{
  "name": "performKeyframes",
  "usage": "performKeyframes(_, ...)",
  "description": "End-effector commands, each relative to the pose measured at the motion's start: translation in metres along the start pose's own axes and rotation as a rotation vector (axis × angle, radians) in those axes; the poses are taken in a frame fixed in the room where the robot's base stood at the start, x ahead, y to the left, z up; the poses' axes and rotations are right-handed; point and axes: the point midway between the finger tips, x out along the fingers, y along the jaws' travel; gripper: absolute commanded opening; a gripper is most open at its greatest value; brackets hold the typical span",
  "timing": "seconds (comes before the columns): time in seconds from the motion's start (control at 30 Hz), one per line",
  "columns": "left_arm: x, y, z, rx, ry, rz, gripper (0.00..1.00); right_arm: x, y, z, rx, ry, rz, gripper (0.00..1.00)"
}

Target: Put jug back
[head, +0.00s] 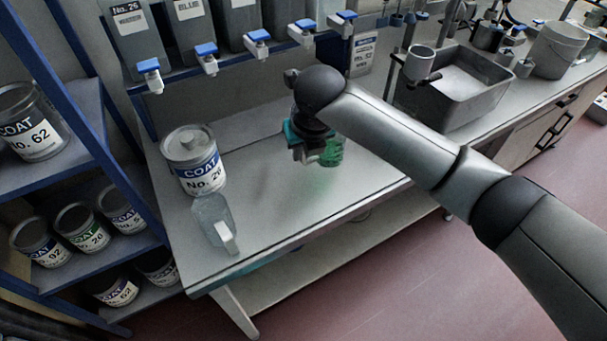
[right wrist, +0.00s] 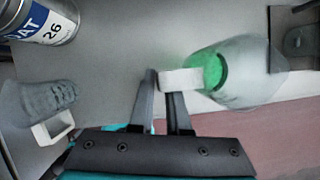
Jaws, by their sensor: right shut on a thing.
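A clear jug with green inside (head: 331,152) is at my right gripper (head: 314,156), over the pale bench (head: 285,205). In the right wrist view the same jug (right wrist: 245,75) shows its green part and a white handle. The fingers of my right gripper (right wrist: 166,98) are shut on that handle. I cannot tell whether the jug touches the bench. A second clear jug (head: 211,212) with a white handle stands near the bench's front left; it also shows in the right wrist view (right wrist: 35,100). My left gripper is not in view.
A COAT No. 26 can (head: 191,165) stands behind the second jug. A row of blue-handled taps (head: 257,40) hangs under grey containers at the back. A sink (head: 462,90) is to the right. A blue shelf (head: 75,165) holds several cans at left.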

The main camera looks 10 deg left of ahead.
Motion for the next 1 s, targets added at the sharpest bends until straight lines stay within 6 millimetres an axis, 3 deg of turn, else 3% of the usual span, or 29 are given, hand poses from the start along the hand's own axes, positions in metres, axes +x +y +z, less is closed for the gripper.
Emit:
performKeyframes(0.1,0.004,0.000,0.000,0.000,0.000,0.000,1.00,0.017,0.001,-0.007,-0.001,0.000,0.001,0.00)
performKeyframes(0.33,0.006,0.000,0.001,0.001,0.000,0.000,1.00,0.030,0.001,-0.012,0.000,-0.002,0.000,0.00)
performKeyframes(0.57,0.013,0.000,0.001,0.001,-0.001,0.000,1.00,0.060,0.001,-0.025,0.000,0.000,0.000,0.00)
performKeyframes(0.97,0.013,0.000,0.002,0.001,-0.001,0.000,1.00,0.065,0.001,-0.027,-0.001,-0.002,-0.001,0.00)
performKeyframes(1.0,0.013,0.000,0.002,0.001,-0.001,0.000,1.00,0.065,0.001,-0.027,0.000,-0.001,-0.001,0.18)
